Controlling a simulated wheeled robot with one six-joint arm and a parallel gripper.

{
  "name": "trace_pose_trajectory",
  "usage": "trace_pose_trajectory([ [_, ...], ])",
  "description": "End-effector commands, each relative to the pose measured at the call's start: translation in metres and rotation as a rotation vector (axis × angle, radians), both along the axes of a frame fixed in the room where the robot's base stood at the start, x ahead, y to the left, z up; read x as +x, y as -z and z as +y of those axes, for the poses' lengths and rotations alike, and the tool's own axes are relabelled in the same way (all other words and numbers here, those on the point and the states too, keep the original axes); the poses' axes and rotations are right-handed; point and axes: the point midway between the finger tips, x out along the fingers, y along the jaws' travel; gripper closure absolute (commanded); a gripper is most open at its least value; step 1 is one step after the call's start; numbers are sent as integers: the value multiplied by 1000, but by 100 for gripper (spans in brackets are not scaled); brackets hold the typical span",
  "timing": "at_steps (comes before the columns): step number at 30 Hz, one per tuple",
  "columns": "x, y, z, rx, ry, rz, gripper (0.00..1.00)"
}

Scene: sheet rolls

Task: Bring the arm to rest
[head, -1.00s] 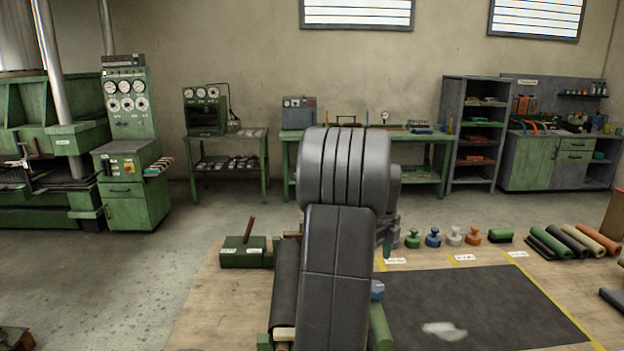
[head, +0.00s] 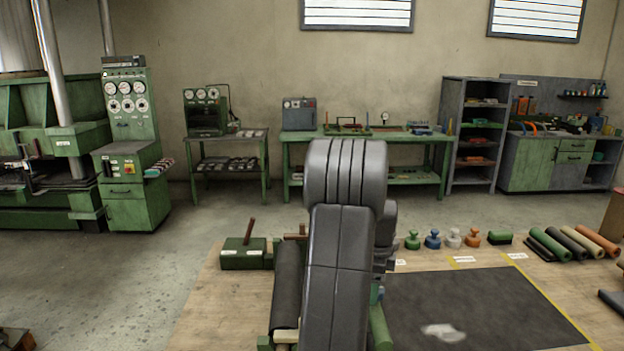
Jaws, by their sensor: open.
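My arm (head: 340,250) stands in the middle of the head view, folded upright in front of the work table. Its upper joint (head: 345,172) shows against the green bench behind. Part of a farther link (head: 385,235) shows at its right side. My gripper is hidden behind the arm, so its fingers and anything between them cannot be seen.
On the wooden table (head: 225,310), a dark sheet (head: 470,305) with a pale patch (head: 443,332) lies right of the arm. A black roll (head: 288,285) is close at its left, beside a green block (head: 243,255). Several knobbed weights (head: 433,239) and rolls (head: 595,241) line the back.

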Motion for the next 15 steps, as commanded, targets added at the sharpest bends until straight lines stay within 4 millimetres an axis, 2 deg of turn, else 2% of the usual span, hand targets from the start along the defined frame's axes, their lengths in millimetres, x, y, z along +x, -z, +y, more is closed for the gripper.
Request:
trace_pose_trajectory([
  [15,0,0,0,0,-418,0,31],
])
